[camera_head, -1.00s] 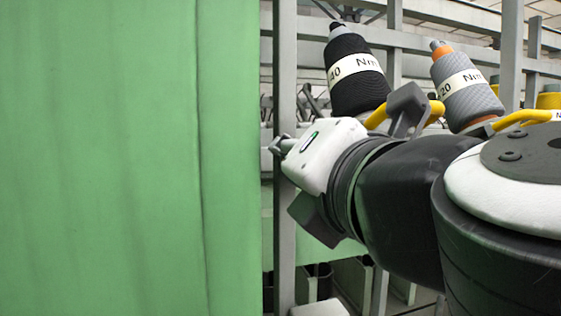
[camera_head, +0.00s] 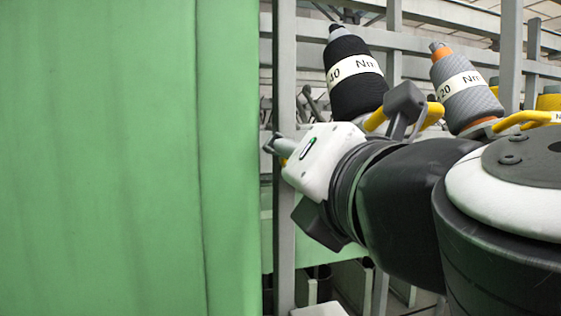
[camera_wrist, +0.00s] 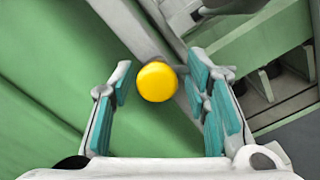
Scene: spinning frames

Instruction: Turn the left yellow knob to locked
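A round yellow knob (camera_wrist: 156,82) shows in the wrist view, ahead of my gripper (camera_wrist: 164,88) and between its two fingers. The fingers have teal pads and stand wide apart, with visible gaps to the knob on both sides. Nothing is held. The knob's locked or unlocked position cannot be read. In the head view my gripper (camera_head: 276,147) reaches left past a grey upright post, and its tips are partly hidden by my wrist. A small yellow patch shows beside the fingers there; whether it is the knob is hard to tell.
A large green panel (camera_head: 110,160) fills the left of the head view, close to my gripper. A grey post (camera_head: 284,60) stands beside it. A black yarn cone (camera_head: 354,88) and a grey yarn cone (camera_head: 468,95) sit on yellow holders above my arm.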

